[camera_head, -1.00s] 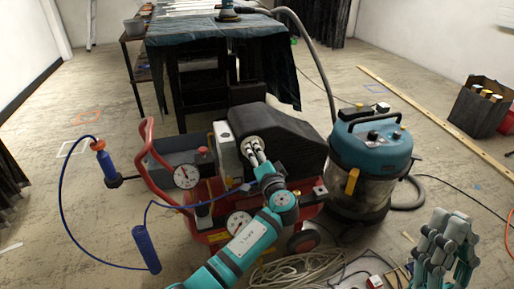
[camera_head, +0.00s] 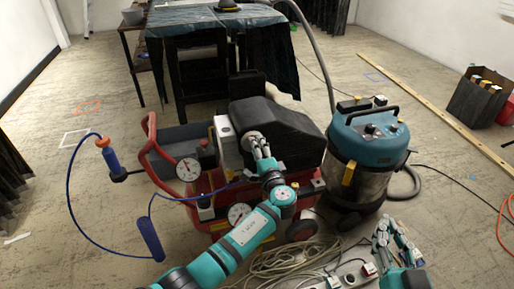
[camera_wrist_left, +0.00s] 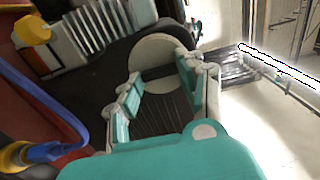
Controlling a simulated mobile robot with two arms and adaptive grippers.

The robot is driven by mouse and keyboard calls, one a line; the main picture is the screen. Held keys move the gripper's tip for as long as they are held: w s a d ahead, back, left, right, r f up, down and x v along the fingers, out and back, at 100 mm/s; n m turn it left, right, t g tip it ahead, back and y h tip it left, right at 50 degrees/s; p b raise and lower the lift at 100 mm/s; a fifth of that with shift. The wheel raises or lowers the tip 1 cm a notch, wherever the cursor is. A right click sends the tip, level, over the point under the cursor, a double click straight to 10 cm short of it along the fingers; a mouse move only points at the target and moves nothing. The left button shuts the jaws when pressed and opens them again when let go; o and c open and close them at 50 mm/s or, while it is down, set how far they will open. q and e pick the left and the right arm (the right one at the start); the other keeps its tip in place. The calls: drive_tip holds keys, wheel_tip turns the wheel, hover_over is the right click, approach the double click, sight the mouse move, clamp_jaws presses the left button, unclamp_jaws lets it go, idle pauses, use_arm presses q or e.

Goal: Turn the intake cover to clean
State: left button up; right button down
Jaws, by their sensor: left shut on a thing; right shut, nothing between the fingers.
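The intake cover (camera_head: 252,139) is a pale round disc on the side of the black compressor housing. It also shows as a beige disc in the left wrist view (camera_wrist_left: 158,47). My left gripper (camera_head: 262,151) reaches it from the front and is shut on it; in the left wrist view its fingers (camera_wrist_left: 160,75) lie on either side of the disc. The fingers hide part of the cover's edge, and I cannot read any mark for clean. My right gripper (camera_head: 389,228) is shut and empty at the lower right, away from the compressor.
A teal vacuum (camera_head: 368,150) stands close on the right. Cables and a power strip (camera_head: 350,272) lie in front. A draped table (camera_head: 215,18) stands behind.

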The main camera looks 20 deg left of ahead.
use_arm(q)
drive_tip(key=shift+f, duration=0.1)
drive_tip(key=o, duration=1.2)
drive_tip(key=shift+c, duration=0.2)
drive_tip(key=v, duration=1.2)
